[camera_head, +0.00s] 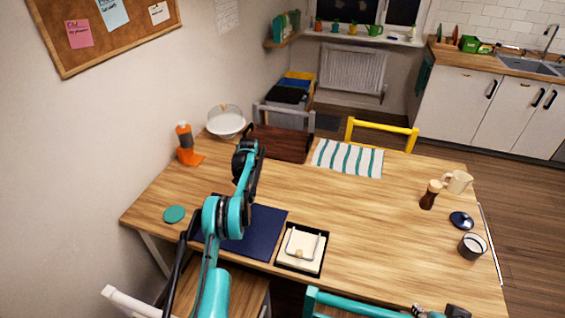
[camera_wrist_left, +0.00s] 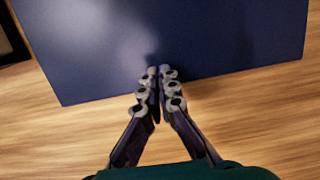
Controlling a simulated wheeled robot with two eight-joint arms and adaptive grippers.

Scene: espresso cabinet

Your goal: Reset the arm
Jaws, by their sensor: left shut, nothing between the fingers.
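My left arm reaches in from the bottom left in the head view, with its dark wrist (camera_head: 248,155) over the table. The left gripper (camera_wrist_left: 159,72) shows in the left wrist view; its two fingers meet at the tips and hold nothing. The fingertips overlap the edge of a dark blue mat (camera_wrist_left: 200,35) in that view; I cannot tell their height above it. The mat also shows in the head view (camera_head: 262,228), partly hidden by my arm. Small dark parts at the bottom right edge of the head view may be my right gripper, too cut off to tell.
The wooden table (camera_head: 370,230) has a clear middle. A black tray (camera_head: 287,265) with a cream item lies beside the mat.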

